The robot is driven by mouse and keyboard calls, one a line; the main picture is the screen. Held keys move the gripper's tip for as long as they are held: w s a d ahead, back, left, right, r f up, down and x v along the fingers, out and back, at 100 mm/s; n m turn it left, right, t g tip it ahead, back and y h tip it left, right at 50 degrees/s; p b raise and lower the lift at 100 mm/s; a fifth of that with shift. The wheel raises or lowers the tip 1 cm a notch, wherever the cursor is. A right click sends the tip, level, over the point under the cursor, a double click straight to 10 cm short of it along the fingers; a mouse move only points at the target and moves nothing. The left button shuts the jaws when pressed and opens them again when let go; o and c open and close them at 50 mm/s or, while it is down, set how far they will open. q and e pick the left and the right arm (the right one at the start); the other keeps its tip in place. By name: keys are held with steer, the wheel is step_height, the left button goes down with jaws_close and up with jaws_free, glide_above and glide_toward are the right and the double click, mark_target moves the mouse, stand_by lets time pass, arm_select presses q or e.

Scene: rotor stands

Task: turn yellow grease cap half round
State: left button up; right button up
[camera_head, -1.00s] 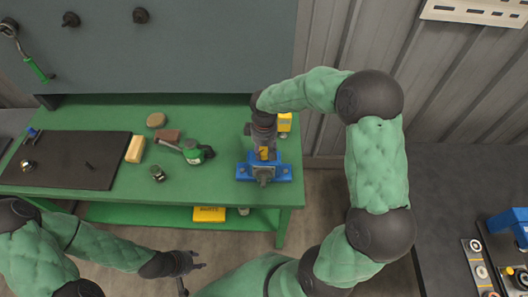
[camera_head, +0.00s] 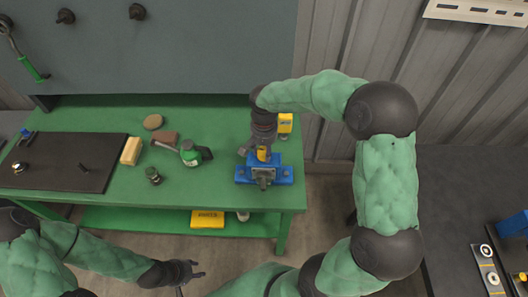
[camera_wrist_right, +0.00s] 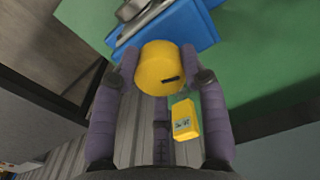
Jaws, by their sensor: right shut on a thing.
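The yellow grease cap (camera_wrist_right: 160,68) sits between the two fingers of my right gripper (camera_wrist_right: 158,80) in the right wrist view, with a dark mark on its face. My right gripper is shut on it. In the head view the cap (camera_head: 263,154) shows as a small yellow patch below my right gripper (camera_head: 262,148), on top of the blue rotor stand (camera_head: 284,175). The stand also shows behind the cap in the wrist view (camera_wrist_right: 205,25). My left gripper (camera_head: 196,270) is in front of the bench, away from the cap, with its fingers apart and nothing between them.
The green bench (camera_head: 218,185) carries a black mat (camera_head: 60,175), a tan block (camera_head: 131,151), a brown block (camera_head: 164,138) and a green-and-white oil can (camera_head: 192,154). A yellow box (camera_head: 285,124) stands behind the stand. A yellow case (camera_head: 207,219) lies on the lower shelf.

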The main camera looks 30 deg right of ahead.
steer(key=m+b, duration=0.1)
steer(key=m, duration=0.2)
steer(key=shift+f+m, duration=0.15)
steer(key=shift+m, duration=0.25)
steer(key=m+b, duration=0.1)
steer(key=m, duration=0.2)
steer(key=shift+m, duration=0.3)
steer(key=m, duration=0.3)
steer(key=shift+b, duration=0.4)
steer(key=shift+m+b, duration=0.3)
steer(key=shift+m, duration=1.4)
steer(key=o, duration=1.1)
steer(key=shift+o, duration=0.2)
steer(key=shift+r, duration=0.2)
